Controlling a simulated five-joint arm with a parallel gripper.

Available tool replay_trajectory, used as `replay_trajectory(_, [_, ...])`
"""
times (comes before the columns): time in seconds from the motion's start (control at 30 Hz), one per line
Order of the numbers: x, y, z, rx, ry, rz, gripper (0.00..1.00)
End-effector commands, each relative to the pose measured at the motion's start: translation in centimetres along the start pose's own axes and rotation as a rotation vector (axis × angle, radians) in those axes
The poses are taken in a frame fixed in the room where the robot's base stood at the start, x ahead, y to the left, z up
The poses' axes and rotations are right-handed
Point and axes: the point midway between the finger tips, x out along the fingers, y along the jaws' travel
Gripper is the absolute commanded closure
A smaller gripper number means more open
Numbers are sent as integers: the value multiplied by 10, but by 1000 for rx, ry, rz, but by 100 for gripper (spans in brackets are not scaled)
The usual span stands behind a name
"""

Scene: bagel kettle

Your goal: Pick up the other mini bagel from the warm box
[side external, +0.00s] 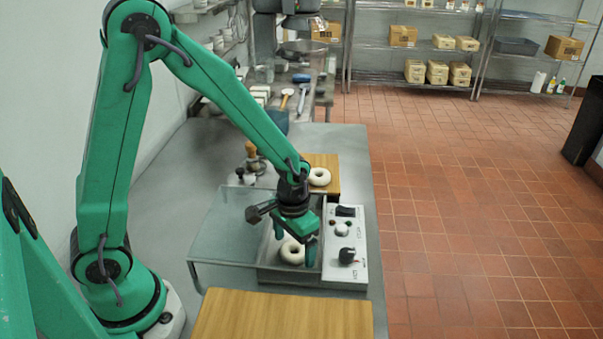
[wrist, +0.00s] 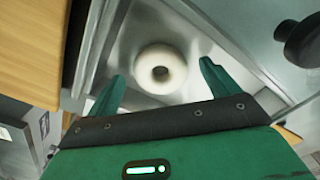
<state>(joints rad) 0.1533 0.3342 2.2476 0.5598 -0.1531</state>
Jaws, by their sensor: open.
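A pale mini bagel (side external: 292,252) lies in the metal warm box (side external: 290,275), which has a control panel with knobs on its right side. A second mini bagel (side external: 319,177) lies on the far wooden board (side external: 323,160). My gripper (side external: 295,245) is over the box, pointing down, with its fingers close to the bagel there. In the wrist view the bagel (wrist: 160,69) shows ahead of and between the spread fingertips of my gripper (wrist: 160,85). The gripper is open and empty. One finger partly covers the box interior in the side view.
A clear lid (side external: 222,228) with a metal frame stands open left of the box. A bare wooden board (side external: 280,318) lies at the near side. Small dark-handled tools (side external: 252,155) stand behind the lid. The counter on the left is mostly clear.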

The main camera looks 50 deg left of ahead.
Motion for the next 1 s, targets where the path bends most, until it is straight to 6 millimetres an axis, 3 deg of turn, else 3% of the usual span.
replay_trajectory(0.2, [10, 0, 0, 0, 0, 0, 13])
replay_trajectory(0.67, [10, 0, 0, 0, 0, 0, 13])
replay_trajectory(0.9, [10, 0, 0, 0, 0, 0, 56])
replay_trajectory(1.0, [10, 0, 0, 0, 0, 0, 60])
